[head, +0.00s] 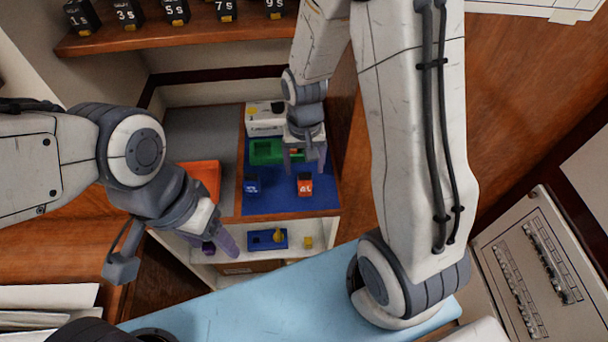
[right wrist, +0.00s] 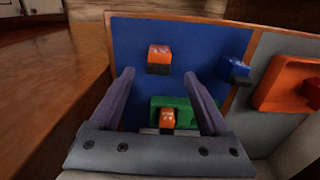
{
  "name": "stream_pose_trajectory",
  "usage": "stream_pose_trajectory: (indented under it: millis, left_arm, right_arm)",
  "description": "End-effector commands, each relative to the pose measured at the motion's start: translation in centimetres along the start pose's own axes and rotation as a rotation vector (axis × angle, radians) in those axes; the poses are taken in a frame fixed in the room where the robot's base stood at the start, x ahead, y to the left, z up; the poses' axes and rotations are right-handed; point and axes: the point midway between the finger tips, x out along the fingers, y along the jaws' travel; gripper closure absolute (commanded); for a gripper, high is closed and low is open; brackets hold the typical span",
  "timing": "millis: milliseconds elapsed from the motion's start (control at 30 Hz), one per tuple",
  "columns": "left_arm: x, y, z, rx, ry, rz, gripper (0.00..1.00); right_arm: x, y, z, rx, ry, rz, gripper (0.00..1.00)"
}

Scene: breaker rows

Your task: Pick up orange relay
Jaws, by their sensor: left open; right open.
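An orange relay (head: 304,185) with white marks and a dark base stands on the blue mat (head: 270,203). It also shows in the right wrist view (right wrist: 159,56), beyond my fingertips. A second orange relay (right wrist: 167,118) is in the green tray (right wrist: 185,105); in the head view my right gripper partly hides it. My right gripper (head: 305,168) is open and empty above the mat and the green tray (head: 262,152). In the right wrist view its fingers (right wrist: 160,76) are apart with nothing between the tips. My left gripper (head: 226,243) is open, low in front of the shelf.
A blue relay (head: 252,184) stands left of the orange one on the mat. An orange tray (head: 205,175) lies further left, and a white box (head: 265,118) behind.

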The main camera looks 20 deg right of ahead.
Motion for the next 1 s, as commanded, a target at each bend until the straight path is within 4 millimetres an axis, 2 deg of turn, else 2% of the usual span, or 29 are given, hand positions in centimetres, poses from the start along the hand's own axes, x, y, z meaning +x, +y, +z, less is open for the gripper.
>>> stream_pose_trajectory:
  millis: [100,367,700,1000]
  left_arm:
    - [0.0,0.0,0.0,0.0,0.0,0.0,0.33]
    - [-0.3,0.0,0.0,0.0,0.0,0.0,0.33]
    - [-1.1,0.1,-0.1,0.0,0.0,0.0,0.33]
    - [-1.1,0.1,-0.1,0.0,0.0,0.0,0.33]
  right_arm:
    - [2.1,0.1,0.1,0.0,-0.006,0.002,0.2]
    - [3.9,0.1,0.1,0.001,-0.003,0.001,0.2]
    - [8.1,0.3,-0.1,0.0,-0.004,0.001,0.2]
    - [8.5,0.2,-0.2,0.0,0.0,0.0,0.2]
